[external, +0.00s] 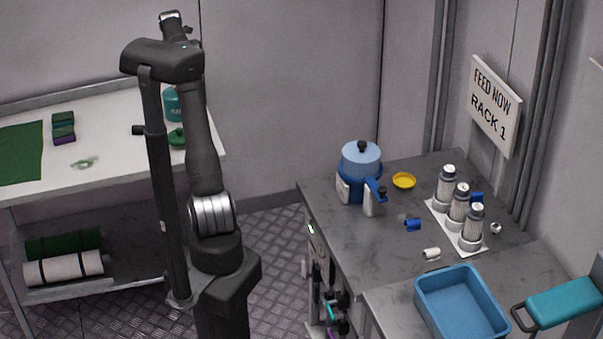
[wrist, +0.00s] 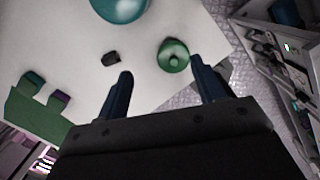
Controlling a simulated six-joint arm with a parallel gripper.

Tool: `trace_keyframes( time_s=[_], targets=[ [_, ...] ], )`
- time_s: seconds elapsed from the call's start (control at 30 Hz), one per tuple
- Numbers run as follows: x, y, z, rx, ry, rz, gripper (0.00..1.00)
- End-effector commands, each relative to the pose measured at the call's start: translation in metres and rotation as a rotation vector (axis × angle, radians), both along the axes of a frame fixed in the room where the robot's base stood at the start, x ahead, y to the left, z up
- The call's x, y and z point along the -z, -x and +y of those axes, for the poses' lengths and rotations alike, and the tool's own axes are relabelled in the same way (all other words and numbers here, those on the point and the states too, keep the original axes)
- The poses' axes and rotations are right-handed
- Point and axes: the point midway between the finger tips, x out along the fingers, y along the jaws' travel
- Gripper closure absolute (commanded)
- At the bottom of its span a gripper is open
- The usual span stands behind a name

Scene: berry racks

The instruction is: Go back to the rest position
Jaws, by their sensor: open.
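My gripper (wrist: 161,66) is open, and nothing shows between its two dark fingers in the wrist view. It is over the white table (wrist: 80,55), apart from the things on it. A green round lid-like thing with a knob (wrist: 174,55) lies just beyond the fingertips in that view. My arm stands folded upright in the external view, with its upper end raised high. The fingers cannot be made out there.
The white table (external: 110,112) at left holds a green mat (external: 20,152), small blocks (external: 63,127) and a teal canister (external: 172,104). The grey counter at right (external: 385,250) bears a blue pot (external: 361,165), several grey-white canisters (external: 459,203) and a blue tray (external: 428,302).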

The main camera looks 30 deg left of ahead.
Motion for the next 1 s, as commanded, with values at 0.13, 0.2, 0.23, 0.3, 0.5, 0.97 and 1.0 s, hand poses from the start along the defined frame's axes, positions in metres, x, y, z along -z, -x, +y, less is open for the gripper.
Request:
trace_keyframes(
  time_s=[0.13, 0.2, 0.23, 0.3, 0.5, 0.97, 1.0],
  targets=[
    [-0.002, -0.016, -0.028, 0.070, 0.000, 0.001, 0.37],
    [-0.003, -0.023, -0.040, 0.104, -0.001, 0.001, 0.37],
    [-0.003, -0.025, -0.046, 0.117, -0.001, 0.001, 0.37],
    [-0.003, -0.032, -0.058, 0.149, 0.000, 0.003, 0.37],
    [-0.006, -0.047, -0.095, 0.243, -0.001, 0.004, 0.37],
    [-0.009, -0.074, -0.183, 0.459, -0.001, 0.009, 0.37],
    [-0.010, -0.076, -0.191, 0.479, -0.001, 0.009, 0.37]
  ],
)
